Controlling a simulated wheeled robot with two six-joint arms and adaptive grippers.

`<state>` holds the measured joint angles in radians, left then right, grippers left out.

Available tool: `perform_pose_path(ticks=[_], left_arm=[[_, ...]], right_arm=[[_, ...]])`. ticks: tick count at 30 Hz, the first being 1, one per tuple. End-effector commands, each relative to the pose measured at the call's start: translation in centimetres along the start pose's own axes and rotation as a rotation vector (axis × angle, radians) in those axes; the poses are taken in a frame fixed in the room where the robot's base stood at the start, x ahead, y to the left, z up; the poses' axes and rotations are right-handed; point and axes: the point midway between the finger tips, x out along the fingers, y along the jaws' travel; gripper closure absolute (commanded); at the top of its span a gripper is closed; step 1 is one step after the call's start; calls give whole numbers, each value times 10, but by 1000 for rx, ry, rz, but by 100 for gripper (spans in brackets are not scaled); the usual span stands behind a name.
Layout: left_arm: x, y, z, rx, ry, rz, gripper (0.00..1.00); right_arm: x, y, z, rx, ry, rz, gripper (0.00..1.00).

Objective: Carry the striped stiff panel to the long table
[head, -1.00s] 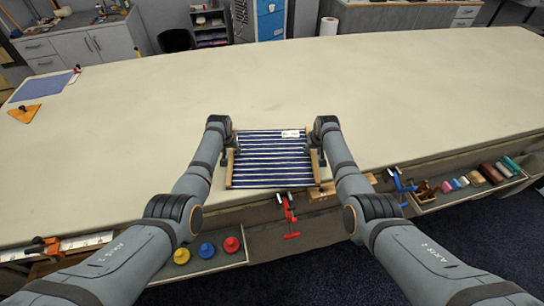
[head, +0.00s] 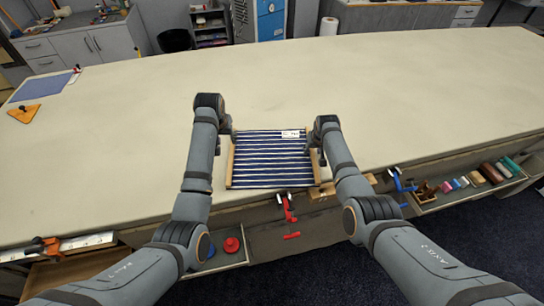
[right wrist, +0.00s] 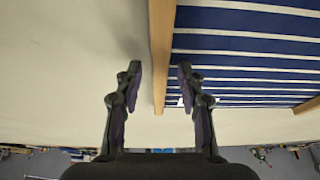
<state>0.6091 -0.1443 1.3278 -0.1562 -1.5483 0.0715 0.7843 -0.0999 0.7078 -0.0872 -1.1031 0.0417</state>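The striped stiff panel (head: 271,165), blue and white with wooden side bars, lies flat on the long table (head: 400,90) at its front edge, with a small white label at its far right corner. It also shows in the right wrist view (right wrist: 245,45). My right gripper (right wrist: 160,85) is open, its fingers on either side of a wooden bar with gaps to it. In the head view my right gripper (head: 316,148) is at the panel's right side. My left gripper (head: 223,136) is beside the panel's far left corner; its fingers look apart and empty, partly hidden by the arm.
A red clamp (head: 287,208) and a blue clamp (head: 402,182) hang at the front edge. An orange triangular piece (head: 24,113) and a blue sheet (head: 40,88) lie far left. A paper roll (head: 328,26) stands behind the table. The tabletop's middle is clear.

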Motion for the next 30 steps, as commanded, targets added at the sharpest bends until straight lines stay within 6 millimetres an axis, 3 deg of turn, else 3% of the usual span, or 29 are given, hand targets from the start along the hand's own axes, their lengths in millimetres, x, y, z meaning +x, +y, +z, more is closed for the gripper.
perform_pose_path(ticks=[5, 12, 18, 30], left_arm=[[0, 0, 0, 0, 0, 0, 61], [0, 0, 0, 0, 0, 0, 61], [0, 0, 0, 0, 1, 0, 61], [0, 0, 0, 0, 1, 0, 61]], right_arm=[[-21, -1, 0, 0, 4, -1, 61], [-73, 0, 0, 0, 4, -1, 61], [-107, 0, 0, 0, 1, -1, 61], [-116, 0, 0, 0, 0, -1, 61]])
